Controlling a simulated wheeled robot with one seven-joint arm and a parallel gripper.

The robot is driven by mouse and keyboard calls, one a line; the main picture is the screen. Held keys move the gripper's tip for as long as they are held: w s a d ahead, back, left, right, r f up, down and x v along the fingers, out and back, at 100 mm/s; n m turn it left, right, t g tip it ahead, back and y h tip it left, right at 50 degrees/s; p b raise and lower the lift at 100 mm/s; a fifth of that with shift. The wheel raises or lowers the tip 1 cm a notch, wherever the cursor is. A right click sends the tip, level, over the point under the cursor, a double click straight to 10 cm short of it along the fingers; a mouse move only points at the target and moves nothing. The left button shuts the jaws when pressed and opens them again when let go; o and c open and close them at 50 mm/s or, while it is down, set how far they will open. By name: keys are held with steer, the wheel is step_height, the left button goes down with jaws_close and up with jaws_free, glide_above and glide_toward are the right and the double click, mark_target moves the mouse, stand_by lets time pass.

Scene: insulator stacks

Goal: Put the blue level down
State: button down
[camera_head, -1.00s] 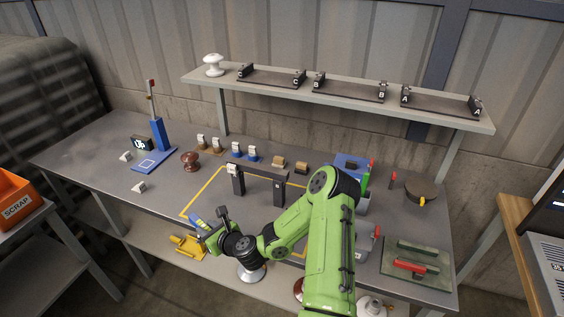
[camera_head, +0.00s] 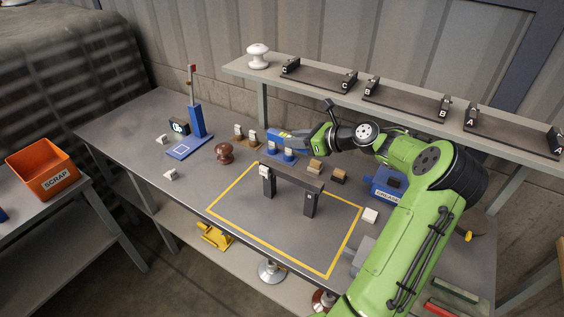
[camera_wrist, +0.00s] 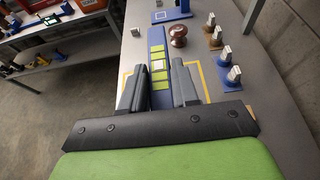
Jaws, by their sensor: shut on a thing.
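The blue level (camera_wrist: 156,42) is a long blue bar with yellow-green patches. In the wrist view it runs lengthwise between the two dark fingers of my gripper (camera_wrist: 158,82), which is shut on it. In the head view the level (camera_head: 284,134) sticks out to the left from my gripper (camera_head: 305,141), over the back of the bench near the shelf. Its far end passes near the small blue-based blocks, and I cannot tell the gap below it. The part of the level inside my gripper is hidden.
A yellow outline (camera_head: 237,187) marks the grey bench, with a dark bridge-like frame (camera_head: 291,176) inside. A brown insulator (camera_head: 224,153) and a blue post stand (camera_head: 196,122) are to the left. A shelf (camera_head: 330,92) runs above the back.

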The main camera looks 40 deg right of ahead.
mark_target(297, 174)
steer(key=f+b, duration=0.1)
steer(key=f, duration=0.2)
steer(key=f+b, duration=0.1)
steer(key=f, duration=0.2)
steer(key=s+f+b, duration=0.1)
steer(key=f, duration=0.2)
steer(key=shift+f, duration=0.35)
steer(key=shift+r, duration=0.1)
steer(key=c, duration=0.8)
jaws_free()
steer(key=shift+c, duration=0.2)
